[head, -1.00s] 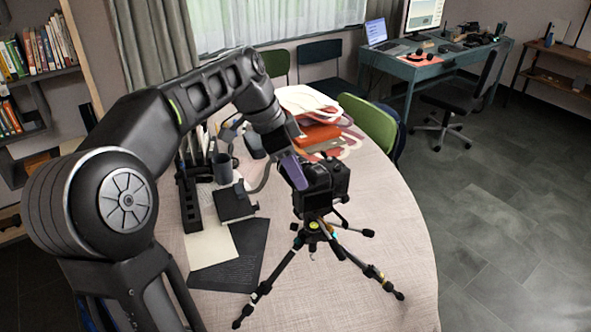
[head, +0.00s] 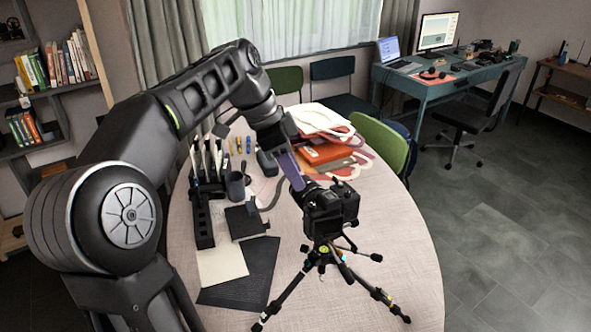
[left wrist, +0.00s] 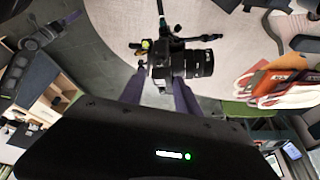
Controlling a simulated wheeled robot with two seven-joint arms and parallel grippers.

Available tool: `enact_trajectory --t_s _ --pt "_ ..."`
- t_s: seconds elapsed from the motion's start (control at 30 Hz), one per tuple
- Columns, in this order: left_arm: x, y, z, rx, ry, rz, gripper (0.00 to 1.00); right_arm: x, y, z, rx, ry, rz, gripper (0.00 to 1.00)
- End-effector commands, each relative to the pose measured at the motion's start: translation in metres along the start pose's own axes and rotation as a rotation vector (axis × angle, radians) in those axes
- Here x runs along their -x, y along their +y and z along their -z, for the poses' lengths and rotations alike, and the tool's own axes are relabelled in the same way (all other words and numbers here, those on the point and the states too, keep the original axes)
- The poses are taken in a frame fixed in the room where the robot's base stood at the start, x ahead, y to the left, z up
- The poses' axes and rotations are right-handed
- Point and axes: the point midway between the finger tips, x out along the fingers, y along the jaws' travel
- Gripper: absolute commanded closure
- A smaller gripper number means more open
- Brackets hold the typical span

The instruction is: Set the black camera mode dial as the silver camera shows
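The black camera (head: 332,212) stands on a small tripod (head: 333,262) on the table. In the left wrist view the black camera (left wrist: 172,64) lies just beyond my fingertips, its lens pointing right. My left gripper (head: 294,184) is beside the camera's upper left in the head view, with a purple finger showing. In the left wrist view my left gripper (left wrist: 162,84) has two purple fingers apart, with nothing held between them. Whether a finger touches the camera, I cannot tell. The mode dial is too small to make out. I cannot make out a silver camera. My right gripper is not in view.
A green chair (head: 380,140) stands at the far edge. The tabletop right of the tripod is clear.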

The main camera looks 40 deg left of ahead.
Motion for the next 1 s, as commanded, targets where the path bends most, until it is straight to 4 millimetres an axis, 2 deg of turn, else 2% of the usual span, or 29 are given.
enact_trajectory --t_s 0.17,0.27,0.4,0.6,0.73,1.0 --pt "0.000 -0.001 -0.002 0.006 -0.001 0.001 0.61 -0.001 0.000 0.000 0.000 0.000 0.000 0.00" --pt "0.005 -0.004 -0.014 0.032 -0.002 0.014 0.61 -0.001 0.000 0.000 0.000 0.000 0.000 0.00" --pt "0.010 0.005 -0.022 0.077 -0.010 0.052 0.61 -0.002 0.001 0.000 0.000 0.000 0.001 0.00" --pt "-0.001 0.020 0.002 0.281 -0.013 0.138 0.61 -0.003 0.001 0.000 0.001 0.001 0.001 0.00" --pt "-0.002 0.015 0.003 0.362 -0.001 0.153 0.61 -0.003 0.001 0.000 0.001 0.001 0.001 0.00" --pt "-0.002 0.015 0.003 0.364 -0.001 0.152 0.61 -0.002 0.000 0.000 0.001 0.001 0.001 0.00"
